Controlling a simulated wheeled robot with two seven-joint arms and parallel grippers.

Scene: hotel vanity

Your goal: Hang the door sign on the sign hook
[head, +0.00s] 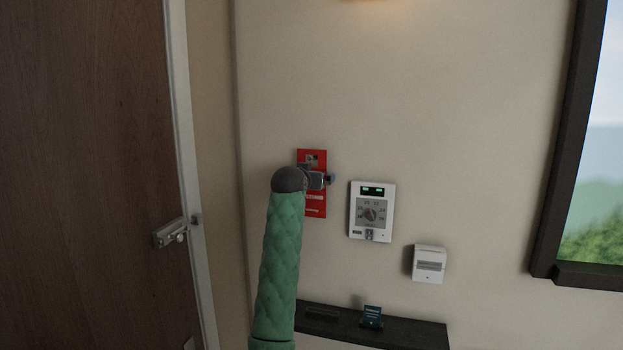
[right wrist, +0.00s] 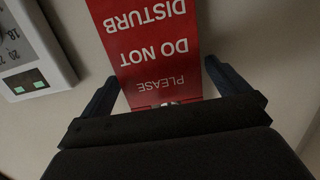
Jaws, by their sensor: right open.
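The red door sign (head: 315,203) is upright against the wall, left of the thermostat, with my right gripper (head: 322,179) in front of its middle. In the right wrist view the sign (right wrist: 150,45) shows its "PLEASE DO NOT DISTURB" lettering upside down. The fingers of my right gripper (right wrist: 162,72) are open, one on each side of the sign, with gaps visible. The sign hook is not clear; a small grey shape shows at the sign's upper part in the head view, and I cannot tell if the sign hangs on it. My left gripper is not in view.
A white thermostat (head: 371,212) is on the wall just right of the sign. A white wall box (head: 429,264) is lower right. A wooden door (head: 90,180) is at left.

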